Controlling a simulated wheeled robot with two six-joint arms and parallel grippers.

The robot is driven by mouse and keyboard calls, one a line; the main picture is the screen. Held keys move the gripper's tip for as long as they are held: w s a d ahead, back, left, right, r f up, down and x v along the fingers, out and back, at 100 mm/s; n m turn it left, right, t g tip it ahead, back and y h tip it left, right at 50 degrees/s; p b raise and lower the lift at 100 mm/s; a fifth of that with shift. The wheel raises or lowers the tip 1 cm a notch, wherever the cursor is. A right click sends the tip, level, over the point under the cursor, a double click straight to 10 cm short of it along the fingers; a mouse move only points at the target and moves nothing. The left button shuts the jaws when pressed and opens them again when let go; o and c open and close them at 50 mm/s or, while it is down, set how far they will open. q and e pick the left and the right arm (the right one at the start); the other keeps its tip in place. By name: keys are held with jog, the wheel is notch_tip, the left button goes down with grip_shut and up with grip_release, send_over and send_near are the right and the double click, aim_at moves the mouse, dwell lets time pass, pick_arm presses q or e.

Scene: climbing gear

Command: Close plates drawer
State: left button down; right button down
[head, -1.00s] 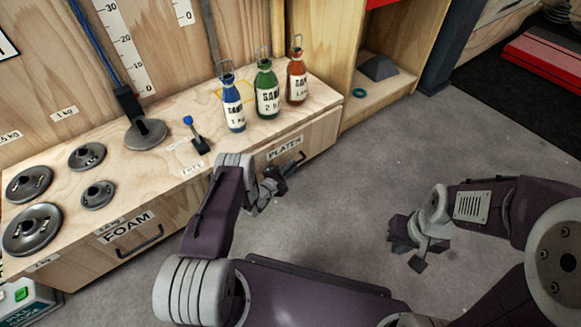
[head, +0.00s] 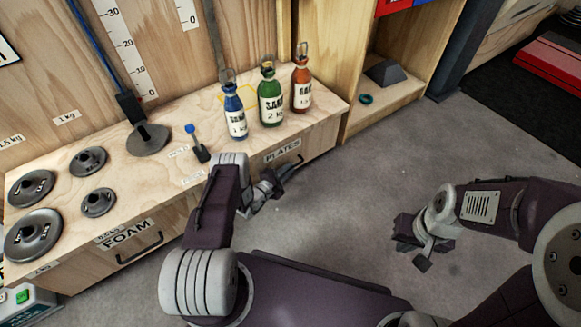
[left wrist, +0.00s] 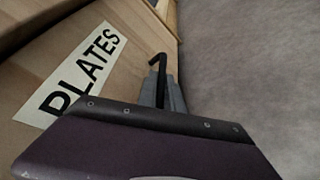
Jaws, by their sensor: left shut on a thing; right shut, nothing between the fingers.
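The plates drawer (head: 318,147) is at the right end of the wooden counter, with a PLATES label on its front. Its front looks close to flush under the counter top; my arm hides its left part, so I cannot tell if a small gap is left. My left gripper (head: 270,188) is at the drawer front, shut on the black drawer handle (head: 291,168). In the left wrist view the handle (left wrist: 158,72) rises between the grey fingers (left wrist: 162,90), beside the PLATES label. My right gripper (head: 423,240) is shut and empty over the open floor, away from the drawer.
Blue, green and red sand bottles (head: 270,98) stand on the counter top (head: 165,170) above the drawer. Several round grey weights (head: 34,234) lie at the left. The FOAM drawer (head: 150,240) is left of my arm. Grey floor (head: 350,180) to the right is clear.

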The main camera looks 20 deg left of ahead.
pick_arm(q)
jog(key=shift+w+a, duration=0.1)
jog(key=shift+a, duration=0.2)
jog(key=c, duration=1.8)
grip_release()
jog(key=shift+o, duration=0.2)
jog(key=shift+a+r+p, duration=0.1)
jog(key=shift+r+p, duration=0.1)
jog(key=shift+p, duration=0.1)
jog(key=p+v, duration=0.6)
jog(key=v, duration=0.3)
jog(key=shift+f, duration=0.15)
